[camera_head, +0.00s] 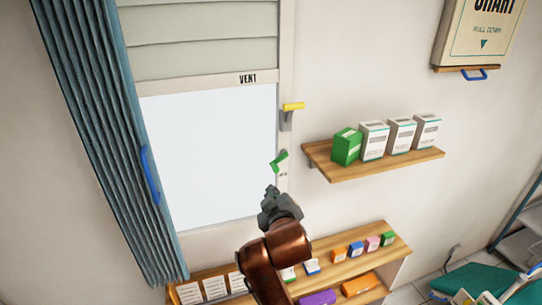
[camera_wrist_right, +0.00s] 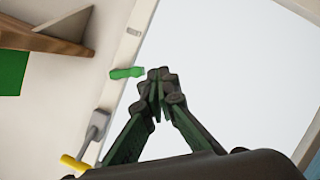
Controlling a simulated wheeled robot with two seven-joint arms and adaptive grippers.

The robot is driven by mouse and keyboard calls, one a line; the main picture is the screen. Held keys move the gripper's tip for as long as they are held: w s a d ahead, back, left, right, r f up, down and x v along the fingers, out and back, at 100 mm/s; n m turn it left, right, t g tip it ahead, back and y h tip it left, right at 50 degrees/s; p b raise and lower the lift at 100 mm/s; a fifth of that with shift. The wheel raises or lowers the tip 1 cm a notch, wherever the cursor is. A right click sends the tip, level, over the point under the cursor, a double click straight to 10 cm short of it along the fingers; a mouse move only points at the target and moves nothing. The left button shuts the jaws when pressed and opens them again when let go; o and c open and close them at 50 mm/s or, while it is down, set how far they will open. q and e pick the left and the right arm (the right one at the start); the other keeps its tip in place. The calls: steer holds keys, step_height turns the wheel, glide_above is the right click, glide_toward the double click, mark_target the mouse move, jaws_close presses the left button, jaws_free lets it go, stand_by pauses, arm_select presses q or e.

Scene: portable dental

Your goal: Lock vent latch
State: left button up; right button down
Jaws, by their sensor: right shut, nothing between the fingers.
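The window marked VENT (camera_head: 205,150) has a pale pane and slats above it. A small green latch handle (camera_head: 279,162) sits on its right frame, tilted; it also shows in the wrist view (camera_wrist_right: 126,73). A yellow handle on a grey bracket (camera_head: 293,106) is higher on the same frame; the wrist view shows it at lower left (camera_wrist_right: 75,163). My right gripper (camera_head: 271,190) is shut and empty, just below the green handle in the head view. In the wrist view its fingertips (camera_wrist_right: 160,75) are close beside the green handle, with a small gap. My left gripper is not in view.
A blue curtain (camera_head: 100,130) with a blue handle hangs at the left. A wooden shelf (camera_head: 380,165) with a green box and white boxes is right of the frame. A lower shelf (camera_head: 340,270) holds several small boxes. A chart case (camera_head: 480,35) hangs upper right.

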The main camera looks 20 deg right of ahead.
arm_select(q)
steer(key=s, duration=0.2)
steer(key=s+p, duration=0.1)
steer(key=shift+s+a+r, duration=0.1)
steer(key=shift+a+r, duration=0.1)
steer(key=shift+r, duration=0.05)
arm_select(e)
step_height(320, 180, up, 8)
steer(key=s+a+t, duration=0.1)
steer(key=shift+s+a+r, duration=0.15)
steer(key=shift+s+a, duration=0.15)
steer(key=shift+s, duration=0.1)
steer(key=p, duration=0.3)
glide_above(272, 167)
steer(key=s+a, duration=0.4)
steer(key=f, duration=0.2)
steer(key=d+f+p, duration=0.1)
steer(key=w+d+f, duration=0.1)
steer(key=d+f, duration=0.1)
steer(key=shift+w+p, duration=0.1)
steer(key=shift+p, duration=0.3)
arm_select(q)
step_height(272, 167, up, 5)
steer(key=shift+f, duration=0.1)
arm_select(e)
steer(key=shift+f, duration=0.1)
steer(key=shift+w, duration=0.1)
